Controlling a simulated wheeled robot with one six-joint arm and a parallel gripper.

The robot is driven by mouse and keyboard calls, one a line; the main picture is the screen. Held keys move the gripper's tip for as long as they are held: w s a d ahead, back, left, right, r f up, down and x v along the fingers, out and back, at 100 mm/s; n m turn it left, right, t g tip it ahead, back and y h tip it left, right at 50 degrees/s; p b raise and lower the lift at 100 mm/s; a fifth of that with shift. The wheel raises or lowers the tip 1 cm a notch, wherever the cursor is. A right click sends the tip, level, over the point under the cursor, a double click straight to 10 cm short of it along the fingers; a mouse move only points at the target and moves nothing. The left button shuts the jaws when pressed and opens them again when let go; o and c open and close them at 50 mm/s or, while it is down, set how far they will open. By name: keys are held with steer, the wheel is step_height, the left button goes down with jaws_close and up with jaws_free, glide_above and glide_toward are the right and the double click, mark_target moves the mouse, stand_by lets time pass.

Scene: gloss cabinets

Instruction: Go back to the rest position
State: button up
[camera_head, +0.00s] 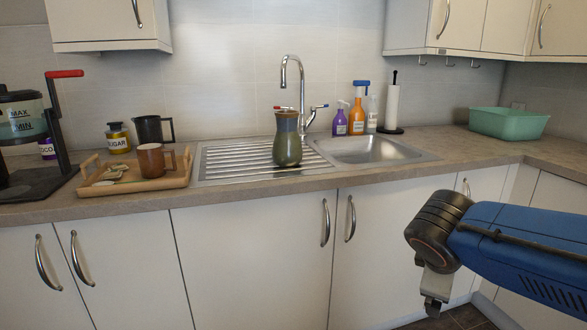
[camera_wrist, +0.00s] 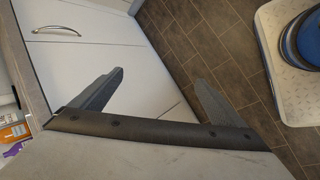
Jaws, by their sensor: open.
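My gripper (camera_head: 432,306) hangs at the end of my blue arm at the lower right of the head view. It is in front of the white lower cabinets, below the level of the countertop. In the wrist view its two grey fingers (camera_wrist: 158,78) stand well apart, with nothing between them. Behind them are white cabinet fronts and the dark tiled floor. The gripper appears empty and apart from the cabinets.
The countertop (camera_head: 100,214) holds a green-brown vase (camera_head: 287,141) on the sink's drainboard, a wooden tray (camera_head: 175,180) with a brown mug, several bottles, and a green basin (camera_head: 508,124). Cabinet handles (camera_head: 350,219) stick out. Dark floor tiles (camera_wrist: 225,45) look clear.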

steer(key=s+a+f+m+y, duration=0.2)
steer(key=s+f+m+y, duration=0.2)
steer(key=s+m, duration=0.6)
steer(key=shift+s+f+m+g+y, duration=0.3)
steer(key=shift+f+m+y, duration=0.1)
steer(key=shift+m, duration=0.2)
